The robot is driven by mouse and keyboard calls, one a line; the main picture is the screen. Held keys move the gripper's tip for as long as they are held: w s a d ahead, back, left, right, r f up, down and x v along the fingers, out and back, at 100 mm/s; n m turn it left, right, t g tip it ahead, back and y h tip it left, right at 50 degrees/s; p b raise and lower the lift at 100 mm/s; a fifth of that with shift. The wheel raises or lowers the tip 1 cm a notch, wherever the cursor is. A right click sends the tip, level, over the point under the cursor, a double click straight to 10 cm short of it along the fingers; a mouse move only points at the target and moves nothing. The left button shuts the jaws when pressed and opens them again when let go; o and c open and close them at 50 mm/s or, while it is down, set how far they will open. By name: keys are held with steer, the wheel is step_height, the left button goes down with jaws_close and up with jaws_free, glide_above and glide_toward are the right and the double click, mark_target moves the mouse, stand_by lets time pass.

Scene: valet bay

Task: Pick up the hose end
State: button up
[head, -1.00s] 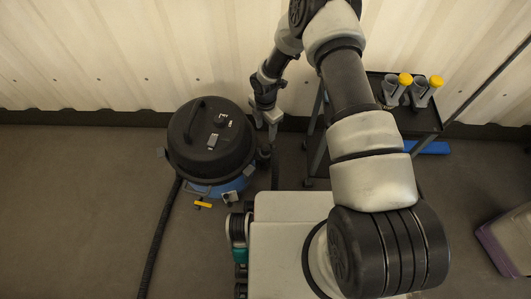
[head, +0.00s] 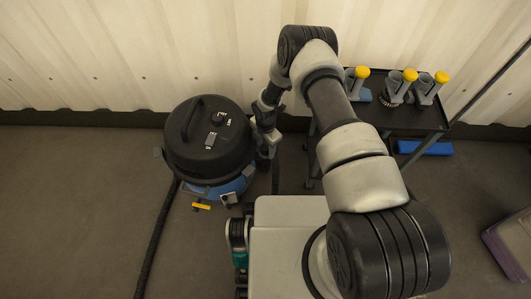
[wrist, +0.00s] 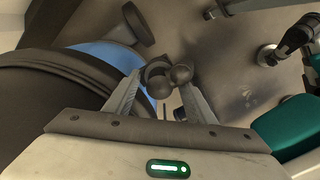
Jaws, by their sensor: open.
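A blue vacuum with a black lid (head: 208,140) stands on the floor against the wall side. Its dark hose (head: 160,237) runs from its lower left down to the bottom edge of the head view; I cannot make out a hose end there. My gripper (head: 268,152) is low beside the vacuum's right side, mostly hidden by its own wrist. In the wrist view my gripper (wrist: 160,95) is open. Dark rounded parts (wrist: 168,77) show at its fingertips; I cannot tell whether they are casters or the hose end. The vacuum's black side (wrist: 60,85) fills the left.
A dark cart (head: 415,118) to the right carries several grey holders with yellow caps (head: 410,75). A blue item (head: 425,147) lies by it. A clear-and-purple bin (head: 510,245) is at the right edge. Floor left of the hose is clear.

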steer(key=c, duration=1)
steer(key=shift+r, duration=0.15)
step_height(320, 180, up, 10)
steer(key=p, duration=0.3)
